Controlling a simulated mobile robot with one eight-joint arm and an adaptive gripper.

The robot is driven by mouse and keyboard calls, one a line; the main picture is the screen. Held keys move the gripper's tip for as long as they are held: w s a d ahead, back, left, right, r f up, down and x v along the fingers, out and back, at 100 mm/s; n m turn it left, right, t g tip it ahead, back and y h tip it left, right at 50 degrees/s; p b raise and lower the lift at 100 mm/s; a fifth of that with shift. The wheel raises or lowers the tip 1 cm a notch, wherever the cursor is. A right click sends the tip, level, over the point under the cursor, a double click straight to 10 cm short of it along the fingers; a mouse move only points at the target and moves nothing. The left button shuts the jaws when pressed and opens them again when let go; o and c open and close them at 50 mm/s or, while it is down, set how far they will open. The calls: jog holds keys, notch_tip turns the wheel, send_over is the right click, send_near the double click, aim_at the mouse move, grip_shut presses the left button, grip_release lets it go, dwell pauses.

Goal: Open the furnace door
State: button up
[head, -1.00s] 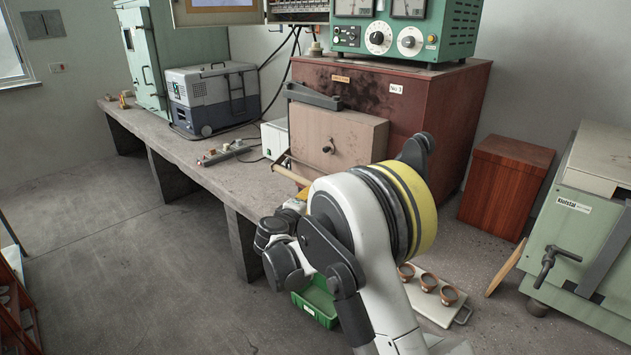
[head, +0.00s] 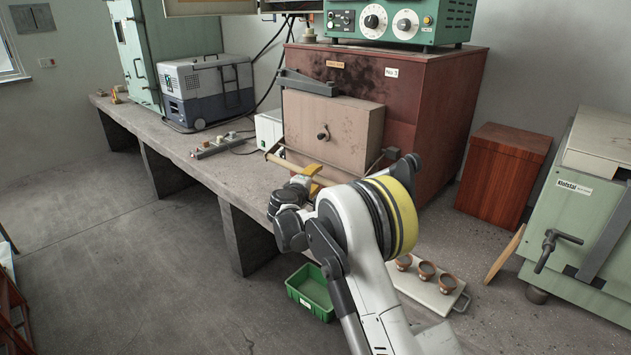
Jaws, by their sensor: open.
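The furnace (head: 345,75) is a stained red-brown cabinet on the concrete bench. Its thick tan door (head: 355,138) stands shut against the front, with a small dark knob in the middle. A pale wooden bar handle (head: 286,163) runs across in front of the door's lower part on dark brackets. My gripper (head: 316,176), with yellow fingers, is open at this bar, near its middle. I cannot tell whether the fingers touch the bar or straddle it. My arm hides the bar's right part and some of the bench below.
A green control unit (head: 400,20) sits on the furnace. A grey cooler box (head: 207,90) stands left on the bench (head: 185,145). On the floor are a green crate (head: 313,290), a white board with cups (head: 437,293) and a green machine (head: 585,215).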

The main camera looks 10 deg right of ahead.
grip_shut()
jog(key=shift+r, duration=0.1)
